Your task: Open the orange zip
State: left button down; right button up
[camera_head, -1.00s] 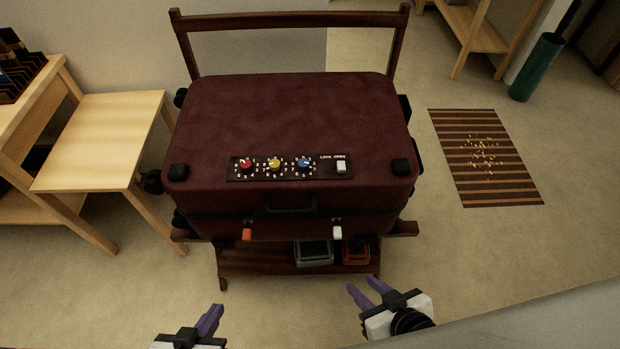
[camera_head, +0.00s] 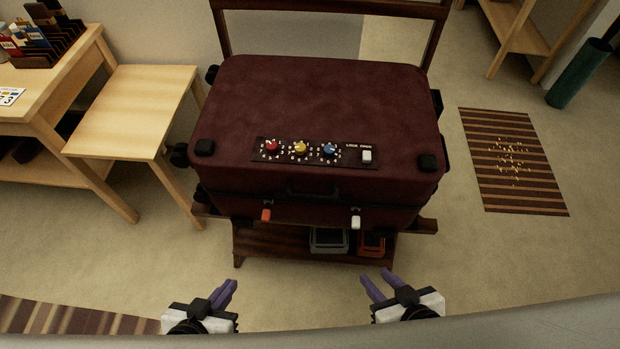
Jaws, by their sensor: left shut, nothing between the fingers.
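The dark red suitcase (camera_head: 310,95) lies closed on a dark wooden stand. The orange zip pull (camera_head: 266,215) hangs at the left of its front side. A white zip pull (camera_head: 355,222) hangs further right on the same side. My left gripper (camera_head: 228,290) is shut and empty, low in front of the suitcase and left of the orange pull. My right gripper (camera_head: 376,281) is open and empty, in front of the stand and below the white pull. Neither gripper touches the suitcase.
Red, yellow and blue dials (camera_head: 300,149) and a white switch (camera_head: 367,156) sit on the lid. A grey tray (camera_head: 329,240) and an orange tray (camera_head: 371,244) are on the stand's lower shelf. Wooden tables (camera_head: 130,100) stand at left. A striped mat (camera_head: 513,160) lies on the floor at right.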

aim_at(266, 212)
jog(key=u, duration=2.65)
jog(key=k, duration=2.2)
jog(key=z, duration=1.45)
